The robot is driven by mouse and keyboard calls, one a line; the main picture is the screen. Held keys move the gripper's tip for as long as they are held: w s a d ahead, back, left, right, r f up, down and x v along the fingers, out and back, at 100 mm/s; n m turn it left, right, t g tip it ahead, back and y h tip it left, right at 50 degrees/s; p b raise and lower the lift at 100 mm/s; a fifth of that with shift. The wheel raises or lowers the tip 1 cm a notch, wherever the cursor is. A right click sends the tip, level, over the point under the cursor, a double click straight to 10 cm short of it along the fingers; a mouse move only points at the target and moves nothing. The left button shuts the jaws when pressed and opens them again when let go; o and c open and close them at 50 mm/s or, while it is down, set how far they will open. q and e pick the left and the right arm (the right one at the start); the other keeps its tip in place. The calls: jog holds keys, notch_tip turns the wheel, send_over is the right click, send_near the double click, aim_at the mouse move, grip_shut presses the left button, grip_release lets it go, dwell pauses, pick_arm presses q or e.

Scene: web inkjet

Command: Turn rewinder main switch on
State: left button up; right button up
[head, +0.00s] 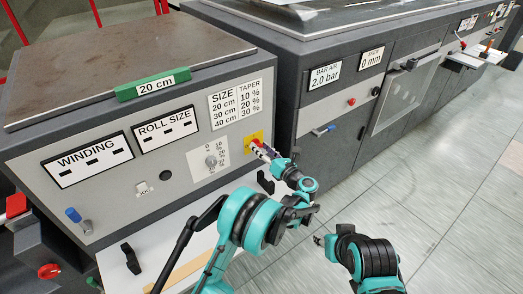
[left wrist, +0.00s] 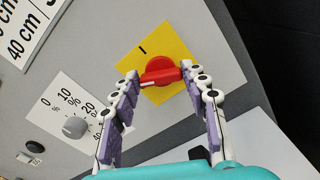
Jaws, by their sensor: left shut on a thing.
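The rewinder main switch is a red rotary knob (left wrist: 160,72) on a yellow plate (left wrist: 191,100) with a black "I" mark. In the left wrist view its grip bar lies roughly across the picture, between the fingertips. In the head view the yellow plate (head: 256,136) is at the right end of the grey panel, and the knob is mostly hidden by the gripper. My left gripper (head: 258,146) is shut on the red knob, with one finger at each end of it. My right gripper (head: 318,240) is low over the floor, away from the panel; its fingers are too small to read.
A grey dial (left wrist: 75,127) with a percent scale sits beside the switch. The panel (head: 110,200) also bears WINDING and ROLL SIZE displays and a blue-handled lever (head: 74,215). A second machine (head: 290,80) stands behind to the right. The tiled floor (head: 430,190) at right is clear.

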pick_arm(q)
jog(key=m+b, duration=0.1)
jog(key=m, duration=0.5)
jog(key=shift+w+m, duration=0.15)
jog(key=shift+m, duration=0.15)
jog(key=m+b, duration=0.1)
jog(key=m, duration=0.5)
jog(key=shift+d+f, duration=0.1)
dwell(0.3)
jog(key=o, duration=1.2)
jog(key=shift+f, duration=0.1)
jog(key=shift+c, duration=0.2)
